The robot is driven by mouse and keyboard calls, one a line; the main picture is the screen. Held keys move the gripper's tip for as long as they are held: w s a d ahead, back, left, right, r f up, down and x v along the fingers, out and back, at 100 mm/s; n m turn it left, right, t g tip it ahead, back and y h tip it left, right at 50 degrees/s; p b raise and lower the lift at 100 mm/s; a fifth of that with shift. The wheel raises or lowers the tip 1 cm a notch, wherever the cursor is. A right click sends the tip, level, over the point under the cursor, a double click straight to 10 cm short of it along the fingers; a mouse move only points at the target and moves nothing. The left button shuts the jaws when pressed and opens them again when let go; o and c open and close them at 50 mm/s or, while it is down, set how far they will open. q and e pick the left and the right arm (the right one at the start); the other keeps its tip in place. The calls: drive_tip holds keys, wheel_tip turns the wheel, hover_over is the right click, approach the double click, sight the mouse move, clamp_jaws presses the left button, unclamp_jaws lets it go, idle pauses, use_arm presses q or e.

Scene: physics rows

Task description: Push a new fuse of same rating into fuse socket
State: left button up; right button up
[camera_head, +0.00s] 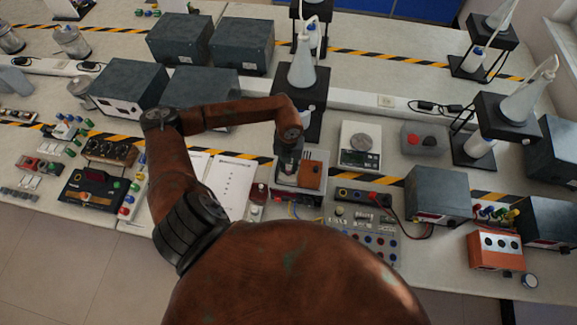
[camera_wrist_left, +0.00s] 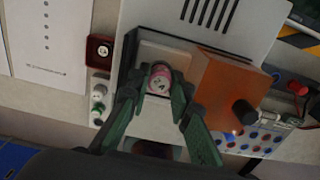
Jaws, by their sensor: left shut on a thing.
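My left gripper (camera_head: 289,160) reaches down over a small device with a grey-white top (camera_head: 288,178) and an orange block (camera_head: 310,177). In the left wrist view the two green fingers of my left gripper (camera_wrist_left: 159,84) are shut around a small pinkish-red cylinder with a pale end, which looks like the fuse (camera_wrist_left: 160,77). The fuse is over the pale part of the device, left of the orange block (camera_wrist_left: 222,88). The fuse socket cannot be made out, and I cannot tell whether the fuse touches the device. My right gripper is not in view.
A printed sheet (camera_head: 232,182) lies left of the device. A small red-topped box (camera_wrist_left: 100,48) stands close beside it. A scale (camera_head: 360,145) is to the right, and a dark power supply (camera_head: 438,194) is farther right. Flasks on stands are behind.

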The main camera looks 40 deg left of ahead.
use_arm(q)
drive_tip(key=shift+f, duration=0.2)
drive_tip(key=o, duration=1.1)
drive_tip(key=shift+c, duration=0.2)
drive_tip(key=shift+o, duration=0.3)
drive_tip(key=o, duration=0.4)
drive_tip(key=shift+c, duration=0.2)
drive_tip(key=shift+r, duration=0.1)
drive_tip(key=shift+r+p, duration=1.05)
drive_tip(key=shift+r, duration=1.05)
drive_tip(key=shift+r+p, duration=0.55)
drive_tip(key=shift+r, duration=0.55)
